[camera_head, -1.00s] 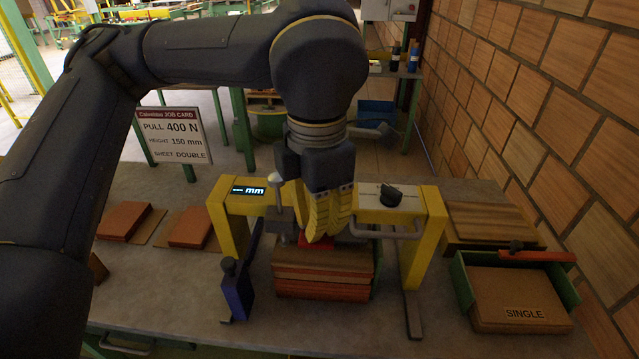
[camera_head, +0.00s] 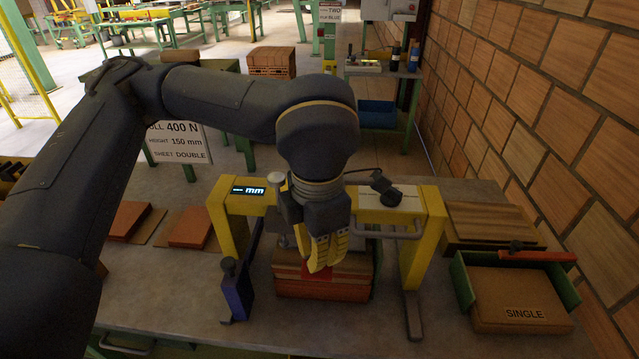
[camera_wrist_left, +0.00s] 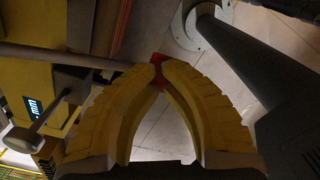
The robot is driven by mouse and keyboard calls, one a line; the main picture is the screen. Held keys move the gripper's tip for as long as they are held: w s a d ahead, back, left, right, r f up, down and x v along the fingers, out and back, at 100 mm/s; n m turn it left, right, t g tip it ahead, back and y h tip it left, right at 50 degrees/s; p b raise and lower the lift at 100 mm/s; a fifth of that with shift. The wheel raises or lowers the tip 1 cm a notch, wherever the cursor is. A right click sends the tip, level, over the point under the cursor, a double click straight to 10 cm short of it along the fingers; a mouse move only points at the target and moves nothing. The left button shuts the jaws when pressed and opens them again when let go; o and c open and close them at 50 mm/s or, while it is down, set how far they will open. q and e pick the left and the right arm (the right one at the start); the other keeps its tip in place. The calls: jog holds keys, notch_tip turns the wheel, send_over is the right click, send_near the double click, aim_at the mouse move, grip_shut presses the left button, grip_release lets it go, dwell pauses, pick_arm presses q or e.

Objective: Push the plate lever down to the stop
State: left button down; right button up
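The yellow press frame (camera_head: 428,215) stands on the bench over a stack of brown and orange sheets (camera_head: 325,290). A red piece (camera_head: 303,271), seemingly the plate lever's grip, shows low beside my left fingertips. In the left wrist view the red piece (camera_wrist_left: 158,60) lies right at the fingertips, at the end of a grey bar (camera_wrist_left: 95,59). My left gripper (camera_head: 322,268) points down inside the frame with its tips together; it also shows in the wrist view (camera_wrist_left: 160,68). It seems to touch the red piece; I cannot tell if it clamps it. My right gripper is not in view.
A display reading "mm" (camera_head: 249,190) and a knobbed rod (camera_head: 277,180) sit on the frame's left. A blue-handled part (camera_head: 236,290) stands at the left leg. Orange blocks (camera_head: 190,228) lie left.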

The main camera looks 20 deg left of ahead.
pick_arm(q)
notch_tip(320, 180, up, 16)
dwell(1.1)
jog(key=shift+s, duration=0.1)
dwell(0.4)
jog(key=shift+r, duration=2.4)
